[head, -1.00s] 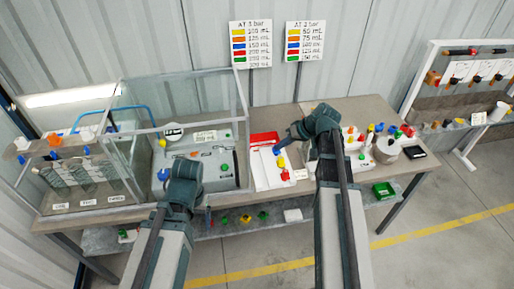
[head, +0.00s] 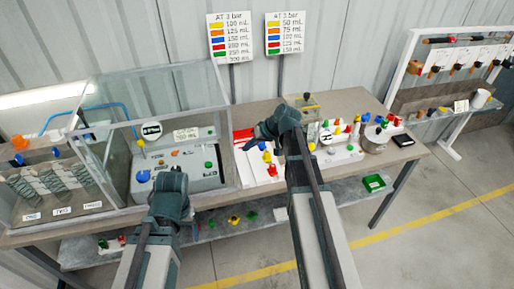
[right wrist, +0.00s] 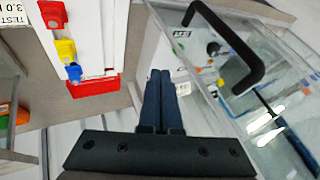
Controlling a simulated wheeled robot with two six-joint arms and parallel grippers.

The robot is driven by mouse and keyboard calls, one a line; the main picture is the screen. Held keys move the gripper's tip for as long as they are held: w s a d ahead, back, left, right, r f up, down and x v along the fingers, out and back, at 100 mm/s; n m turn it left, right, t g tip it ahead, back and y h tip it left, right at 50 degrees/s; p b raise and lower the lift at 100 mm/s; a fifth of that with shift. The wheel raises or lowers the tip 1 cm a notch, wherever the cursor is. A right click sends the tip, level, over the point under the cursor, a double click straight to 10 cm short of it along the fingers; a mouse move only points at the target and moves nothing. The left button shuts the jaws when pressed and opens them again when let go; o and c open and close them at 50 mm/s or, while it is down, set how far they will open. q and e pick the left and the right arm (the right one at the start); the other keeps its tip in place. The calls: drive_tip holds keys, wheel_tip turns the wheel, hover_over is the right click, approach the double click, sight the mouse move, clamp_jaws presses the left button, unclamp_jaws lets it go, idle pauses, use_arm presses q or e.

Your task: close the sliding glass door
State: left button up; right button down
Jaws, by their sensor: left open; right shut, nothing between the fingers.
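The glass enclosure (head: 158,98) stands on the left of the bench, with clear panes in grey frames. In the right wrist view, a clear pane (right wrist: 225,105) with a black bar handle (right wrist: 262,72) is to the right of the fingers. I cannot tell the door's exact position along its track. My right gripper (head: 248,146) is beside the enclosure's right end, over the red-and-white tray; its fingers (right wrist: 163,75) are together, empty and apart from the handle. My left gripper (head: 172,180) is in front of the enclosure, its fingertips hidden by the wrist.
A grey pump unit (head: 178,162) with coloured knobs is inside the enclosure. The red-and-white tray (head: 247,170) with coloured pieces lies right of it. More small parts (head: 345,135) crowd the bench's right side. A tool rack (head: 450,75) stands far right.

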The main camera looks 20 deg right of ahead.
use_arm(q)
drive_tip(key=shift+r, duration=0.15)
use_arm(e)
drive_tip(key=a, duration=0.2)
drive_tip(key=shift+a+r, duration=0.15)
drive_tip(key=shift+a, duration=0.25)
